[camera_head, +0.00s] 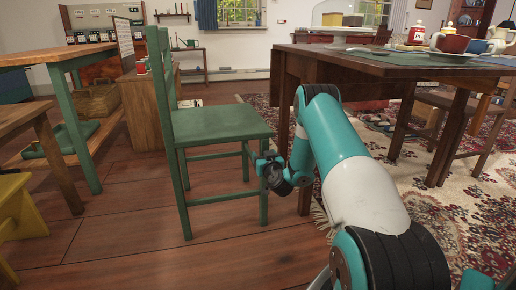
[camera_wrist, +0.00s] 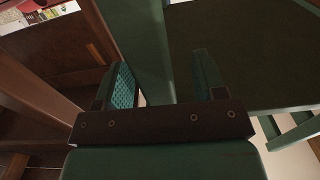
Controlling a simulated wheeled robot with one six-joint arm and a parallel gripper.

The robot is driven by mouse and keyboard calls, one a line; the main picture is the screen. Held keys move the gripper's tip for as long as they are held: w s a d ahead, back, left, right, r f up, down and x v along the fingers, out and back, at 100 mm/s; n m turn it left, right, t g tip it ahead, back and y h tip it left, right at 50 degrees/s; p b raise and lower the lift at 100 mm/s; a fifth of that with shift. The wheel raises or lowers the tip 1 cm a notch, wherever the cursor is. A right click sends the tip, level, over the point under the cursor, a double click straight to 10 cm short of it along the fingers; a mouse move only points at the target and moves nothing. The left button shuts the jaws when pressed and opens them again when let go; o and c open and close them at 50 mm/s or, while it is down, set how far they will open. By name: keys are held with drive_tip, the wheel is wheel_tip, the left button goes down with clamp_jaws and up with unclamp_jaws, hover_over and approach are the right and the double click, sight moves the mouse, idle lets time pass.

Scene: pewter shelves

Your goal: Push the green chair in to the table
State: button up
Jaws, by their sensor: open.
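The green chair (camera_head: 222,124) stands upright on the wooden floor in the head view. Its backrest is on the left and its seat extends right, towards the dark wooden table (camera_head: 340,66). A gap of floor shows between the chair's front legs and the table's near leg. My gripper (camera_wrist: 163,75) is open, with its two textured fingers apart in the wrist view. A green chair post (camera_wrist: 147,40) shows at the fingers, and contact cannot be told. In the head view my wrist is beside the chair's front legs, below seat height, and hides part of them.
A green-legged workbench (camera_head: 75,85) and a yellow stool (camera_head: 18,205) stand at the left. A wooden cabinet (camera_head: 150,108) is behind the chair. A patterned rug (camera_head: 440,215) lies under the table. Bare floor (camera_head: 130,225) is open at the front left.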

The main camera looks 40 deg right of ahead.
drive_tip(key=shift+w+d, duration=0.1)
drive_tip(key=shift+d, duration=0.15)
drive_tip(key=shift+d, duration=0.1)
clamp_jaws()
